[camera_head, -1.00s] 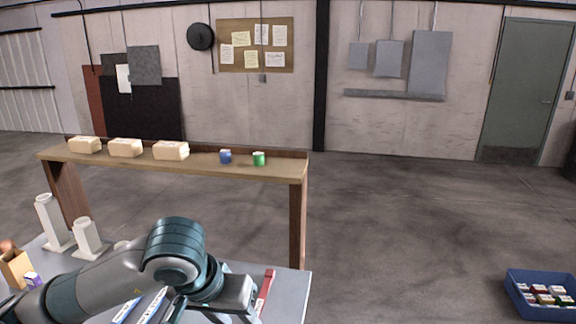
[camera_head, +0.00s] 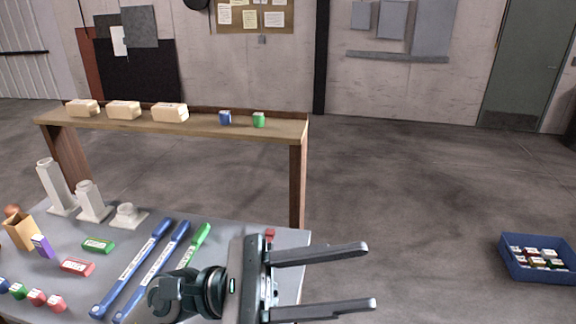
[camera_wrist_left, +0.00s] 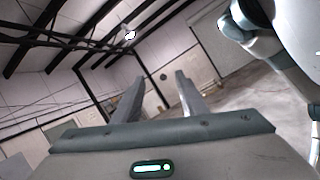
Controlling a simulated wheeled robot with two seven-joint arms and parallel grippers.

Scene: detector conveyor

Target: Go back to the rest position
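My left gripper (camera_head: 368,277) shows in the head view above the right part of the grey table (camera_head: 236,221), its two fingers spread apart and pointing right. It is open with nothing between the fingers. In the left wrist view its fingers (camera_wrist_left: 155,95) are also apart, with only the wall and floor behind them. My right gripper is not seen in the head view. In the left wrist view a white and dark arm part of mine shows at the upper right.
The table holds blue bars (camera_head: 137,262), a green bar (camera_head: 201,236), small coloured blocks and white stands (camera_head: 92,205). A wooden shelf (camera_head: 200,122) behind bears tan packages and two small cubes. A blue crate (camera_head: 540,270) stands on the floor at right. The floor between is clear.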

